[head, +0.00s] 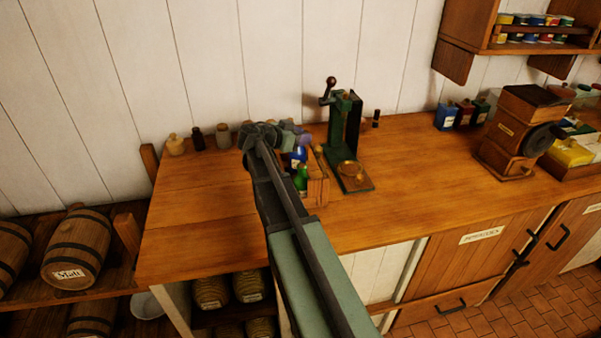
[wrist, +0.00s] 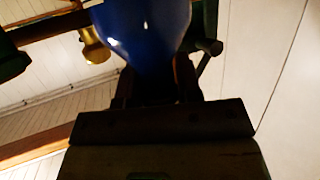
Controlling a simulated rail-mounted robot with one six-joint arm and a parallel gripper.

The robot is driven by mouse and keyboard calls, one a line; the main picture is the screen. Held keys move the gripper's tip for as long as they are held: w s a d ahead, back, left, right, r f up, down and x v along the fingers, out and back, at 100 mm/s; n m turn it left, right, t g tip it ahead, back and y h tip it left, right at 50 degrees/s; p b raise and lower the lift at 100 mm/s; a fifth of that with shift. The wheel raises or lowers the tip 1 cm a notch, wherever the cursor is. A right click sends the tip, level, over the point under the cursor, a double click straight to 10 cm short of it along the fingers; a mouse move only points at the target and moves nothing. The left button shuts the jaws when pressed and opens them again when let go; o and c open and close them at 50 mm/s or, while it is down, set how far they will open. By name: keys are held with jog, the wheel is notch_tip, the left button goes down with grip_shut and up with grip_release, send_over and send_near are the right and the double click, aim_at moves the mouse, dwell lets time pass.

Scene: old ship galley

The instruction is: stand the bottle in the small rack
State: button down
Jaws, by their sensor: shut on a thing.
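The blue bottle (wrist: 145,28) is between the fingers of my gripper (wrist: 153,88) in the wrist view, large and close, with its upper part cut off by the frame. In the head view the blue bottle (head: 298,154) shows beside my arm, at the rear of the small wooden rack (head: 319,190). A green bottle (head: 300,179) is at the rack's left side. My gripper (head: 290,137) is shut on the blue bottle. My arm hides part of the rack and bottle, so I cannot tell whether the blue bottle touches the rack.
A green press (head: 345,140) with a brass pan stands just right of the rack. Small jars (head: 198,138) line the wall at the left. A wooden grinder (head: 515,130) and tins stand at the right. The counter (head: 420,165) is clear between press and grinder.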

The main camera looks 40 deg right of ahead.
aim_at(301, 150)
jog(key=shift+f, duration=0.6)
notch_tip(301, 150, down, 4)
jog(key=b, duration=0.4)
jog(key=shift+f, duration=0.25)
jog(key=shift+r, duration=0.25)
jog(key=shift+f, duration=0.2)
jog(key=c, duration=1.1)
grip_release()
jog(key=shift+r, duration=0.1)
